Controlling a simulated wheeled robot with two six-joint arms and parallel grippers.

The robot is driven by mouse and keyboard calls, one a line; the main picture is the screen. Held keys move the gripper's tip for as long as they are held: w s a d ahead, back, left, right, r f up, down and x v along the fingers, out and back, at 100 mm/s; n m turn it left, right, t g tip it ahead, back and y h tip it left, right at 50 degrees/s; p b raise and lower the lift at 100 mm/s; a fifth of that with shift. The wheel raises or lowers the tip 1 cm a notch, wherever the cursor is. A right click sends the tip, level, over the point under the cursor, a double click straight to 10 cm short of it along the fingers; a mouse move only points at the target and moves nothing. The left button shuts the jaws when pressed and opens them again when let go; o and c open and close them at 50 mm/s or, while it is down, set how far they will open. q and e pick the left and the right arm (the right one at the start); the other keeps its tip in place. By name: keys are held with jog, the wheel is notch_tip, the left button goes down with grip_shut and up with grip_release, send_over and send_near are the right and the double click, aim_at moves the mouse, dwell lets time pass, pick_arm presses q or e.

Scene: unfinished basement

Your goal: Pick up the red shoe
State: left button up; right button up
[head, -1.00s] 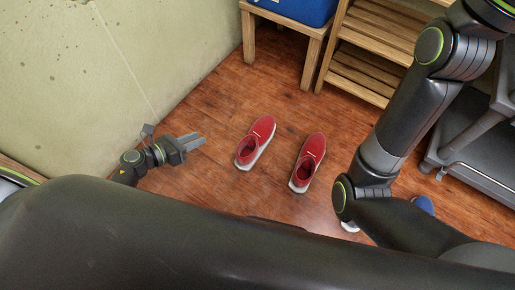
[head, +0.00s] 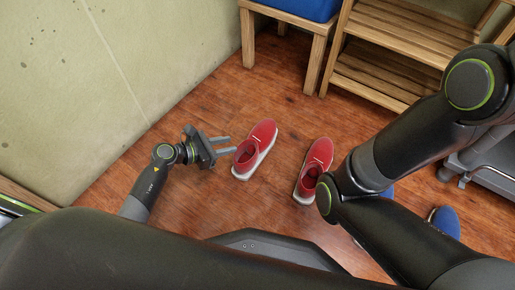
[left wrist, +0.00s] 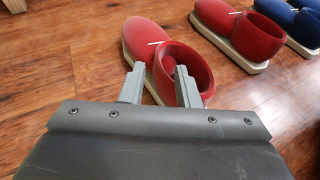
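Two red shoes with white soles stand on the wooden floor in the head view, a left one (head: 263,133) and a right one (head: 319,153). My left gripper (head: 231,145) is open and empty, with its fingertips close to the heel end of the left red shoe. In the left wrist view, the two fingers (left wrist: 159,70) are apart in front of this shoe's heel and opening (left wrist: 190,60). I cannot tell whether they touch it. The right red shoe (left wrist: 245,35) shows farther right there. My right gripper is not in view; my right arm crosses near the right shoe.
Blue shoes (head: 445,221) lie at the right, partly hidden by my right arm. A wooden stool (head: 312,60) with a blue box (head: 300,8) and a slatted wooden rack (head: 378,75) stand at the back. A concrete wall (head: 80,90) is at the left. Floor between wall and shoes is clear.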

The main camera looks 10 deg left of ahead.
aim_at(241, 153)
pick_arm(q)
jog(key=b+x, duration=0.4)
jog(key=x, duration=0.1)
jog(key=shift+w+f, duration=0.2)
jog(key=shift+w, duration=0.2)
jog(key=shift+w+d+f, duration=0.1)
jog(key=shift+w+d, duration=0.25)
jog(key=shift+w, duration=0.05)
grip_shut()
dwell(1.0)
